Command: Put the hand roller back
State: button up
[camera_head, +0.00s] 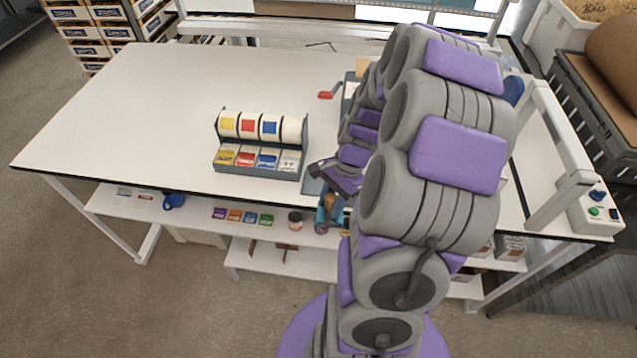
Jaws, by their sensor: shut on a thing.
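My gripper (330,176) is over the front edge of the white worktable (130,105), just right of the label-roll rack. It is shut on what looks to be the hand roller. The small size and my arm in front make the held thing hard to make out. A brown and teal piece (328,203) shows just below the gripper, and I cannot tell whether it is the held tool or a thing on the shelf below. A red-handled thing (326,95) lies on the tabletop behind the gripper.
The rack (256,170) holds several coloured rolls and label packs. The shelf below (190,212) carries a blue tape roll (173,201), coloured packs (242,216) and a jar (295,220). A button box (597,212) stands at right. The left tabletop is clear. My arm hides the right middle.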

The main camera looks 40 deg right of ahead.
jog(key=shift+s+d+m, duration=0.1)
jog(key=shift+s+m, duration=0.2)
jog(key=shift+s, duration=0.05)
jog(key=shift+d, duration=0.2)
jog(key=shift+w+d+f+b, duration=0.4)
jog(key=shift+w+d+f, duration=0.65)
jog(key=shift+w, duration=1.25)
jog(key=shift+w+d+f+b, duration=0.35)
jog(key=shift+w+d+f, duration=0.35)
jog(key=shift+w+d, duration=1.15)
jog(key=shift+w+d+f+b, duration=0.4)
jog(key=shift+w+d+f, duration=0.45)
jog(key=shift+w, duration=1.9)
jog(key=shift+r, duration=0.1)
jog(key=o, duration=0.9)
